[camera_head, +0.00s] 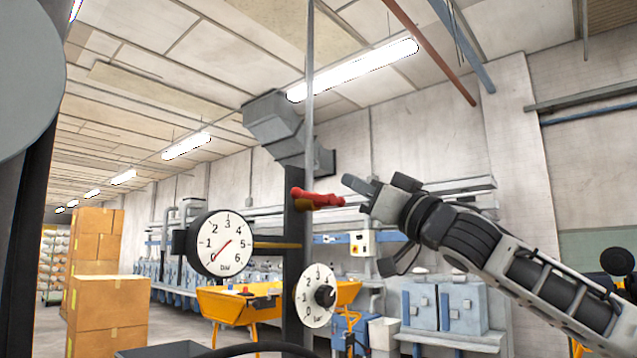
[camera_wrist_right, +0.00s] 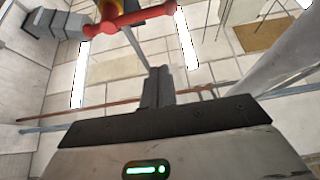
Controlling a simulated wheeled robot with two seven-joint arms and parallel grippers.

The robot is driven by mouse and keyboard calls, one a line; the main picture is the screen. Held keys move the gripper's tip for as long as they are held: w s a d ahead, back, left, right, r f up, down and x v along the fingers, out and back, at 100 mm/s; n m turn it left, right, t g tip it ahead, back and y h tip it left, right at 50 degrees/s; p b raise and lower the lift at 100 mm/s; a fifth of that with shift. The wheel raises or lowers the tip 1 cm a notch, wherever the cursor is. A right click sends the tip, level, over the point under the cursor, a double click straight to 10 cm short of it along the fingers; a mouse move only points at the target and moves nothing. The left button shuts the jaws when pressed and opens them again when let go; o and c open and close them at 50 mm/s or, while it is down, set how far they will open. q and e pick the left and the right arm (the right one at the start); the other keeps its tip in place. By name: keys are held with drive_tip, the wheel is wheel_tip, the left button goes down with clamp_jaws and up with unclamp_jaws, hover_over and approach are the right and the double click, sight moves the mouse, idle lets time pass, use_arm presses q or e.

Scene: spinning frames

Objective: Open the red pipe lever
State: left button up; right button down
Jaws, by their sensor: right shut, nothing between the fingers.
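The red pipe lever (camera_head: 318,198) sits on a dark vertical post in the middle of the head view, pointing right. In the right wrist view the red lever (camera_wrist_right: 130,18) lies across the top, with a yellow-orange part behind it. My right gripper (camera_head: 352,184) comes in from the right; its fingertips are just right of the lever's end and look apart from it. In the right wrist view its fingers (camera_wrist_right: 158,75) are together with nothing between them, below the lever in the picture. My left gripper is not in view.
A round gauge (camera_head: 222,243) juts left from the post on a brass pipe. A second dial (camera_head: 316,296) is lower on the post. Behind are a yellow cart (camera_head: 225,304), cardboard boxes (camera_head: 108,312) and blue-grey cabinets (camera_head: 462,307). Open air surrounds the right gripper.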

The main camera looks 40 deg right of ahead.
wheel_tip(320, 180, up, 5)
drive_tip(key=p, duration=1.1)
hover_over(316, 199)
drive_tip(key=s+a, duration=0.1)
drive_tip(key=s, duration=0.2)
use_arm(q)
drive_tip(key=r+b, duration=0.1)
drive_tip(key=b, duration=0.1)
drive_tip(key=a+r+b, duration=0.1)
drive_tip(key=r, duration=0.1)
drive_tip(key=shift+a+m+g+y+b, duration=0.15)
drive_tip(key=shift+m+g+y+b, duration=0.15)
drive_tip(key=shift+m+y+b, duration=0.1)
use_arm(e)
drive_tip(key=f, duration=0.4)
drive_tip(key=shift+w+a+f, duration=0.25)
drive_tip(key=shift+w, duration=0.15)
